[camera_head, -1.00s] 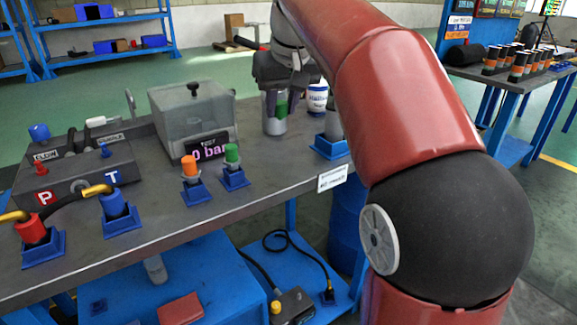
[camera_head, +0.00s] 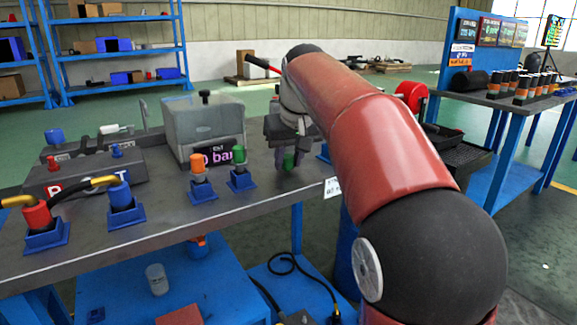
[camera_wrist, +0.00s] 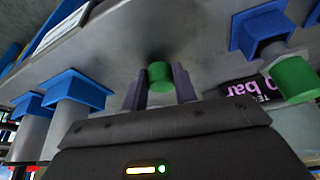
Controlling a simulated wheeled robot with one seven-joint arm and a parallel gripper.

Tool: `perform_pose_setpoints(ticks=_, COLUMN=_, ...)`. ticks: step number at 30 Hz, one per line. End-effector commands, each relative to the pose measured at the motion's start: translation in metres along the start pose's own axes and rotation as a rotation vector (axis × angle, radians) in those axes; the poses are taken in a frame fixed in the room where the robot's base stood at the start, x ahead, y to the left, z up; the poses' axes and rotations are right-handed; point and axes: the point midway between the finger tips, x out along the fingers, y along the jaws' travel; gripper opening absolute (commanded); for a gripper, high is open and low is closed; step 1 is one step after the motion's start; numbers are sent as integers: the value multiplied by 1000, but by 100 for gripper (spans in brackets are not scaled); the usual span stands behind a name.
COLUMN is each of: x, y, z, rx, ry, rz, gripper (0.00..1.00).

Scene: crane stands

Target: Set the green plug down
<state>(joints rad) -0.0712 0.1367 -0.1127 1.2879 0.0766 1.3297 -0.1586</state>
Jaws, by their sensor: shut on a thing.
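A green plug (camera_head: 289,161) is between the fingers of my gripper (camera_head: 287,164), low over the bench to the right of the gauge box. In the wrist view the same green plug (camera_wrist: 160,75) sits between the two grey fingertips (camera_wrist: 160,88), which are shut on it. I cannot tell whether its lower end touches the bench (camera_head: 262,211). A second green plug (camera_head: 239,154) stands in a blue holder (camera_head: 241,180) just left of my gripper. It also shows at the right of the wrist view (camera_wrist: 296,80).
An orange plug (camera_head: 199,164) stands in a blue holder further left. The gauge box (camera_head: 205,128) is behind it. Red (camera_head: 38,216) and blue (camera_head: 119,194) hose plugs are at the left. The wrist view shows blue holders (camera_wrist: 75,88) on its left side. Bare bench surrounds the held plug.

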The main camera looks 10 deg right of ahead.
Motion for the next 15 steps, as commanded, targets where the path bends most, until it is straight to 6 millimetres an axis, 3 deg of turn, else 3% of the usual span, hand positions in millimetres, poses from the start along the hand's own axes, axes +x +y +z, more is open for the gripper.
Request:
perform_pose_setpoints(ticks=8, x=1, y=0, z=1, rx=0, ry=1, rz=0, gripper=0)
perform_pose_setpoints(ticks=9, x=1, y=0, z=0, rx=0, ry=1, rz=0, gripper=32)
perform_pose_setpoints(ticks=13, x=0, y=0, z=0, rx=0, ry=0, rz=0, gripper=49)
perform_pose_setpoints(ticks=15, x=0, y=0, z=0, rx=0, ry=0, rz=0, gripper=50)
